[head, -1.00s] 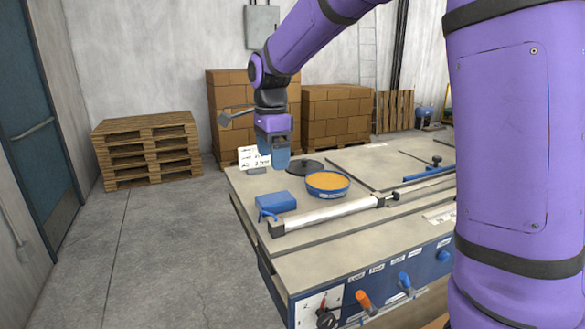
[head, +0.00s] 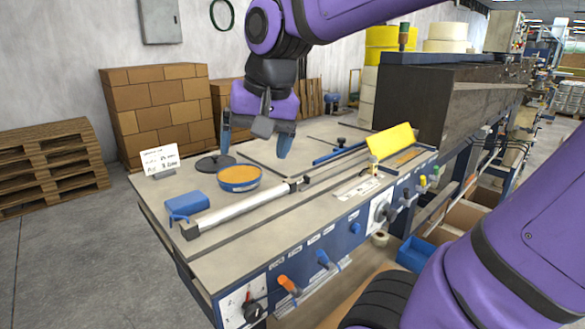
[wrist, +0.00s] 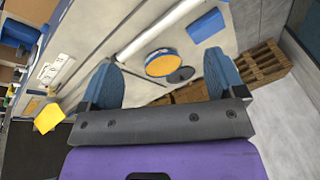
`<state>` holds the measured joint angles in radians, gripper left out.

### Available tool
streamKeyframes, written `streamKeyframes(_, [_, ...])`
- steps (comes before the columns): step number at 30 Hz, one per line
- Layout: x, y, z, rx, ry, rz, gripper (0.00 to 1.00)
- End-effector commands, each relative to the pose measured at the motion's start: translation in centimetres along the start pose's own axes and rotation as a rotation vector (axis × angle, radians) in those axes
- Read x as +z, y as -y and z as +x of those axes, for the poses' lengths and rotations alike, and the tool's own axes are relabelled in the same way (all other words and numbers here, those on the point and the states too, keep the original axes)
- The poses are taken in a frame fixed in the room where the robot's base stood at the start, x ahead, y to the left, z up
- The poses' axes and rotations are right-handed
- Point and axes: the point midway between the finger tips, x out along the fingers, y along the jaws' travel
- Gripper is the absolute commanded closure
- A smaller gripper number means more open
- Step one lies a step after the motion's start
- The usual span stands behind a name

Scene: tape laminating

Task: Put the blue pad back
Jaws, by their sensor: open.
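A flat blue block (head: 187,203), which looks like the blue pad, lies at the near left corner of the bench top (head: 300,185). A small blue strap or tab sticks out on its near side. It also shows in the wrist view (wrist: 206,26). A round blue tin with an orange top (head: 240,178) sits to its right, and a black disc (head: 214,164) lies behind the tin. My gripper (head: 254,152) is open and empty above the bench, over the area behind and right of the tin. The tin shows between the blue fingers in the wrist view.
A silver bar (head: 240,210) runs along the bench beside the block. A white card (head: 160,160) stands at the back left. A raised yellow flap (head: 390,141) and a dark machine (head: 435,95) stand to the right. Levers and knobs line the front.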

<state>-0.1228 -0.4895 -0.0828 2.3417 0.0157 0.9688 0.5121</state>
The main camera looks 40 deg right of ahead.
Motion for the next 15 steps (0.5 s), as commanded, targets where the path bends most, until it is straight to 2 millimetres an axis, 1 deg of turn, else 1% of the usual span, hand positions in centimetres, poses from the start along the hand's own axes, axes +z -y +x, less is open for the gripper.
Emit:
streamKeyframes(1, [1.2, -0.9, -0.4, -0.006, -0.026, -0.063, 0.11])
streamKeyframes(3, [2.7, -1.9, -0.7, -0.006, -0.057, -0.163, 0.11])
streamKeyframes(7, [5.0, -3.3, -0.8, 0.004, -0.109, -0.324, 0.11])
streamKeyframes(10, [6.3, -4.1, -0.7, 0.015, -0.136, -0.412, 0.11])
streamKeyframes(15, [7.2, -4.6, -0.6, 0.026, -0.157, -0.484, 0.11])
